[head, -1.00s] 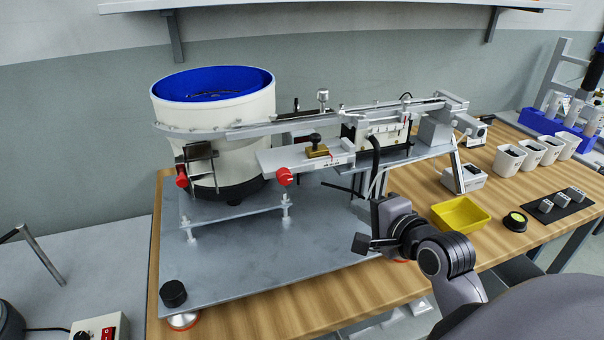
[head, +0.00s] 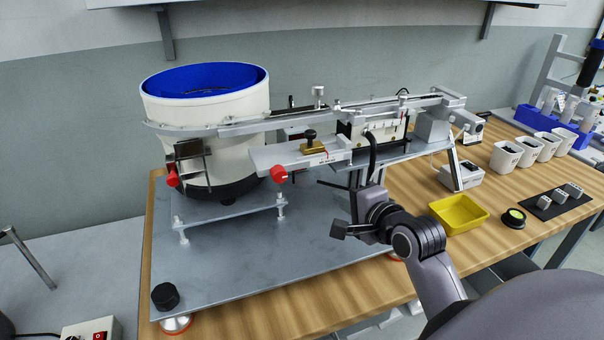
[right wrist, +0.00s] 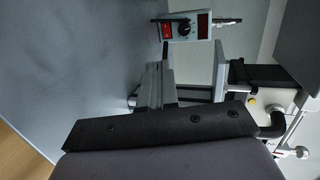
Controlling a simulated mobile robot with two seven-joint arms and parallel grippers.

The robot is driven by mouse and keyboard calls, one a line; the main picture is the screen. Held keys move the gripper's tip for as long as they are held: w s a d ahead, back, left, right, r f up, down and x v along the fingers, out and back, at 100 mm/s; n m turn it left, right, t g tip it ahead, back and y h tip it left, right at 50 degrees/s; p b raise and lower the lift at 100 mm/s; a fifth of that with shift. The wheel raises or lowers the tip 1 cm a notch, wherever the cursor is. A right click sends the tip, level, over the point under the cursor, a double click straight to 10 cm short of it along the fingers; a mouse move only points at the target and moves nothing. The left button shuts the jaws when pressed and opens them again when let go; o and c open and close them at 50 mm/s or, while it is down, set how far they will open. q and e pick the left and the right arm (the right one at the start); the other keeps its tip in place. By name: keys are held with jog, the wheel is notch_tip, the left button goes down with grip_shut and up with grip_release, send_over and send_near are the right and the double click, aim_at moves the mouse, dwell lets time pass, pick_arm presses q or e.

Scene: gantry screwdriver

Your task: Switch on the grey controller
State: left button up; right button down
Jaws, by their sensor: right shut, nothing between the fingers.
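The grey controller (right wrist: 186,27) shows at the top of the right wrist view, turned on its side, with a red switch at its left end, a black knob in the middle and a red display at its right end. My left gripper is not in view.
A white bowl feeder (head: 205,135) with a blue inside stands on the metal plate (head: 235,265). Another control box (head: 90,330) with a red switch is at the bottom left. A yellow tray (head: 458,214) and white bins (head: 506,156) stand to the right.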

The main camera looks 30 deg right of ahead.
aim_at(302, 183)
jog(key=x, duration=0.5)
jog(key=b+x, duration=0.1)
jog(key=x, duration=0.5)
jog(key=b+x, duration=0.1)
jog(key=x, duration=0.5)
jog(key=shift+w+r, duration=0.1)
jog(key=shift+r, duration=0.25)
jog(key=shift+w, duration=0.85)
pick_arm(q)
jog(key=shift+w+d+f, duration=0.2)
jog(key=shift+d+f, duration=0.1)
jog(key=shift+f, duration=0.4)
